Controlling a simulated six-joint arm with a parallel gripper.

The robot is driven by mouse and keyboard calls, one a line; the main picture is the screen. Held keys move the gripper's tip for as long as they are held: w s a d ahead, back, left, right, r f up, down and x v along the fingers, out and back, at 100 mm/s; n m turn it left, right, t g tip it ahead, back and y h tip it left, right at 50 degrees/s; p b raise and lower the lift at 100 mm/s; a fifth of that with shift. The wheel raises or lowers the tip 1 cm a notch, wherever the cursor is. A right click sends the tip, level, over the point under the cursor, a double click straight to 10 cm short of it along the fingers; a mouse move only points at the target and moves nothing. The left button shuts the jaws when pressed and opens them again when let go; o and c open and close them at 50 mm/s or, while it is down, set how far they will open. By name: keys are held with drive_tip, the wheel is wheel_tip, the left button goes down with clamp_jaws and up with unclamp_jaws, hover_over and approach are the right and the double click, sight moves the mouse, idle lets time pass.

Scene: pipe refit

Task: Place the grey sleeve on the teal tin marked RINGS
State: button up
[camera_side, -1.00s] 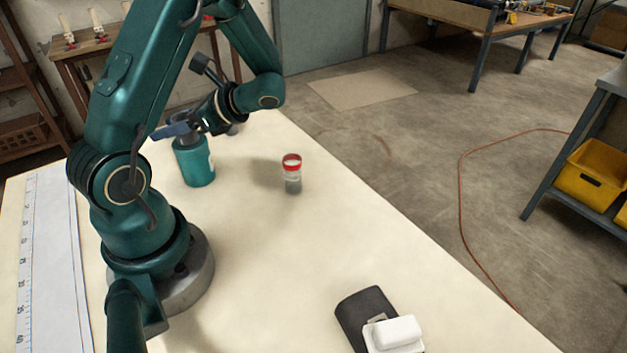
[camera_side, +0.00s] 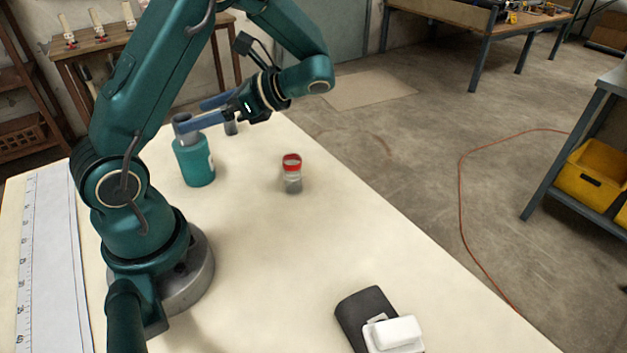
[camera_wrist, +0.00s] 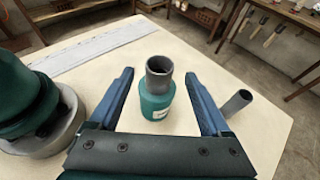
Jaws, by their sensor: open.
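A teal tin (camera_side: 196,165) stands upright on the cream table, and it also shows in the wrist view (camera_wrist: 156,108). It has a pale label too small to read. A grey sleeve (camera_wrist: 159,80) stands upright on top of the tin; it also shows in the side view (camera_side: 183,122). My gripper (camera_wrist: 158,73) is open, with its blue fingers apart to the left and right of the sleeve and a gap on both sides. In the side view my gripper (camera_side: 193,116) reaches toward the tin's top from the right.
A second, narrower grey tube (camera_wrist: 236,104) stands right of the tin in the wrist view. A dark pad with a white object (camera_side: 397,333) lies near the front. The mid-table is clear.

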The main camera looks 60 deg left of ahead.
drive_tip(key=d+r+n+t+h, duration=0.3)
drive_tip(key=d+n+t+h, duration=0.6)
drive_tip(key=d+t, duration=0.6)
drive_tip(key=d, duration=0.5)
drive_tip(key=shift+w+r, duration=0.15)
drive_tip(key=shift+w, duration=0.1)
